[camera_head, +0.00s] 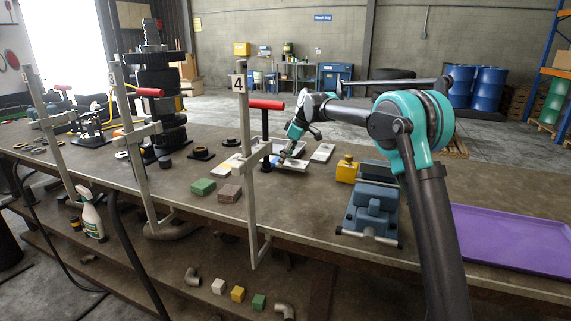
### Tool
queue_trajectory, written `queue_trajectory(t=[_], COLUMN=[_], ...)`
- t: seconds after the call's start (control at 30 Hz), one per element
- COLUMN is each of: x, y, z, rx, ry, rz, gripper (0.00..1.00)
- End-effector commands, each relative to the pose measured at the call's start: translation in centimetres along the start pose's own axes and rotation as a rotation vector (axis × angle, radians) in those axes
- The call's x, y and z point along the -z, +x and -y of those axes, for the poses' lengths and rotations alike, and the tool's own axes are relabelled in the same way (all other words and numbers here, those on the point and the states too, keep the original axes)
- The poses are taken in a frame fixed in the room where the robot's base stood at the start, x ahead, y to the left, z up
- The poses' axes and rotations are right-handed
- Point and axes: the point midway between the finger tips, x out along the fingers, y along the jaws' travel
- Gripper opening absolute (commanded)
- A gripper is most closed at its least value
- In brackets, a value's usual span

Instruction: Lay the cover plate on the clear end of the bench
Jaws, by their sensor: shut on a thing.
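The long brown bench (312,215) runs across the view. My arm reaches over it, and my gripper (285,157) is low over the middle of the bench, behind the red-handled clamp. The gripper is small here and partly hidden. It appears shut on a flat pale metal plate (294,165), which looks like the cover plate. Whether that plate touches the bench or is raised cannot be told. Another flat grey plate (322,152) lies just to the right of the gripper.
A blue vise (372,212) and yellow block (347,169) stand right of the gripper. A purple tray (510,237) covers the right end. Upright clamp bars (245,190) rise along the front edge. Green (203,187) and brown (229,193) blocks lie at front; a dark gear stack (160,100) stands left.

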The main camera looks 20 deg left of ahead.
Motion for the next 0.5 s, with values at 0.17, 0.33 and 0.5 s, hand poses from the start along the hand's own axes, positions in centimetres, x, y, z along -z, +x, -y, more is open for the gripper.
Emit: queue_trajectory(t=[0.17, 0.33, 0.5], x=[-0.8, -0.9, -0.9], y=[1.9, 2.1, 2.2], z=[0.0, 0.0, 0.0], rx=[0.000, 0.000, 0.000], ry=[0.000, 0.000, 0.000], rz=[-0.001, -0.001, -0.001], gripper=[0.05, 0.05, 0.05])
